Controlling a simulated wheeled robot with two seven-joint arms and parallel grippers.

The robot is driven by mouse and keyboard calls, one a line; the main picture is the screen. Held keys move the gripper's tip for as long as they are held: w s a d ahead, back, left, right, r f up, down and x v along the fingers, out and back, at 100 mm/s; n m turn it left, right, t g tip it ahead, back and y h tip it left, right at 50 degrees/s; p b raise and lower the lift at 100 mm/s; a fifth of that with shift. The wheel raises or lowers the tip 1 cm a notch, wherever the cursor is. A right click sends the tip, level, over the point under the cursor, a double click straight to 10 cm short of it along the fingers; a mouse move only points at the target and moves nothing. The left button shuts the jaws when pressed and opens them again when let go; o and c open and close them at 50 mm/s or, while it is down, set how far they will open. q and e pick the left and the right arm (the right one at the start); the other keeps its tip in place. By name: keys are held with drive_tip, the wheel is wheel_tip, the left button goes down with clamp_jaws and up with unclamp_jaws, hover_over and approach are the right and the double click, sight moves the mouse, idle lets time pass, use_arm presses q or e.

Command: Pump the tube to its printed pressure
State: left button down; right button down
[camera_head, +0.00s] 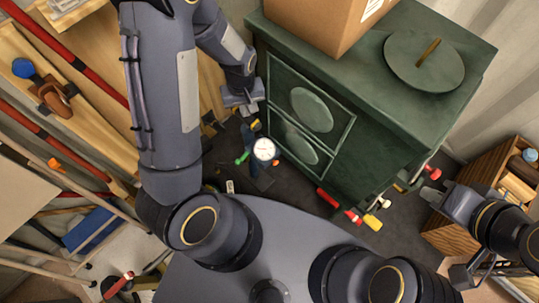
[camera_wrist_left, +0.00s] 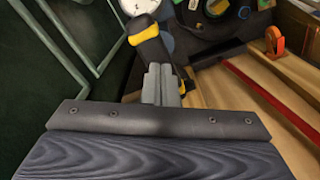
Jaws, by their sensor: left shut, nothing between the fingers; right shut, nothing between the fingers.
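A round white pressure gauge (camera_head: 264,149) stands near the floor beside the green cabinet, with dark pump parts around it. The gauge also shows at the top edge of the wrist view (camera_wrist_left: 138,5). A black-and-yellow handle (camera_wrist_left: 146,30) lies just beyond the fingertips there. My left gripper (camera_head: 242,98) is shut and empty, up and left of the gauge in the head view. Its closed fingers (camera_wrist_left: 160,75) appear just below the handle; I cannot tell whether they touch it. My right gripper (camera_head: 428,194) is shut and empty at the right. I cannot make out the tube or its printed pressure.
The green cabinet (camera_head: 370,105) carries a cardboard box (camera_head: 320,20) and a round lid (camera_head: 424,60). Red and yellow-handled tools (camera_head: 372,222) lie by its foot. A wooden crate (camera_head: 470,180) stands at the right. Wooden boards and red bars (camera_head: 90,75) fill the left.

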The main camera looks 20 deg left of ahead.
use_arm(q)
wheel_tip(320, 180, up, 6)
drive_tip(key=p, duration=0.5)
drive_tip(key=shift+f, duration=0.25)
idle(0.6)
wheel_tip(320, 180, down, 6)
drive_tip(key=b, duration=0.5)
wheel_tip(320, 180, up, 6)
drive_tip(key=p, duration=0.5)
idle(0.9)
